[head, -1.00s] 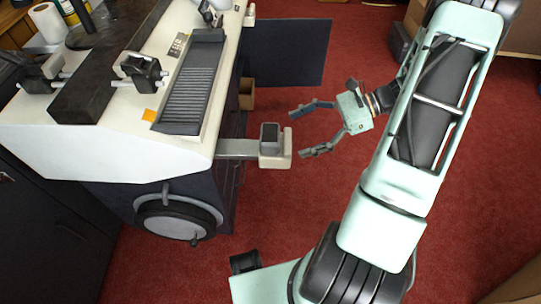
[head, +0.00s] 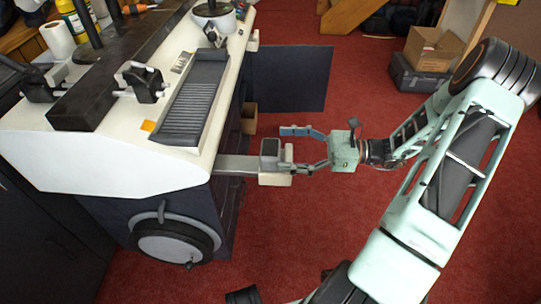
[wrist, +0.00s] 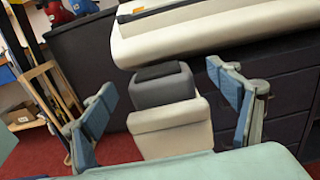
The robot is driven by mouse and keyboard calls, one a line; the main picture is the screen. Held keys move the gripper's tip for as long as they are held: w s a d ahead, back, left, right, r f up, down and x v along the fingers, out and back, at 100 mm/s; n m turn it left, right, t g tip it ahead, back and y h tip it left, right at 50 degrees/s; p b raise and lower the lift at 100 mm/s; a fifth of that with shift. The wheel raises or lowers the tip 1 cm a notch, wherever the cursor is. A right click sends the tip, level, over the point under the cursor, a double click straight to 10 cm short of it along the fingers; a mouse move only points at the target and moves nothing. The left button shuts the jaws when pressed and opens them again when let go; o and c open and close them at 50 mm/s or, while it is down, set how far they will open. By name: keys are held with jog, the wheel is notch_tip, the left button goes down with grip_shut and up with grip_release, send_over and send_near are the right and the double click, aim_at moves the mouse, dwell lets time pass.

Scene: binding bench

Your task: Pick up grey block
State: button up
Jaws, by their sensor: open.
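The grey block (head: 270,150) is a dark grey box with a black top. It stands on a cream-white bracket (head: 275,179) at the end of a metal arm sticking out from the bench machine. In the wrist view the grey block (wrist: 163,88) sits upright on the cream bracket (wrist: 170,125). My gripper (head: 288,149) is open, just right of the block in the head view. In the wrist view its two blue-padded fingers (wrist: 160,108) stand wide apart, one on each side of the block and bracket. I cannot tell whether either finger touches.
The cream bench machine (head: 95,160) fills the left, with a ribbed dark tray (head: 195,98) on top and a handwheel (head: 178,240) below. A dark panel (head: 290,78) stands behind. Cardboard (head: 432,48) sits at the back right. Red floor (head: 300,225) is clear around the bracket.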

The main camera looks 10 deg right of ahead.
aim_at(271, 148)
jog(key=b+x, duration=0.1)
jog(key=x, duration=0.3)
jog(key=shift+s, duration=0.1)
jog(key=c, duration=1.3)
jog(key=shift+c, duration=0.2)
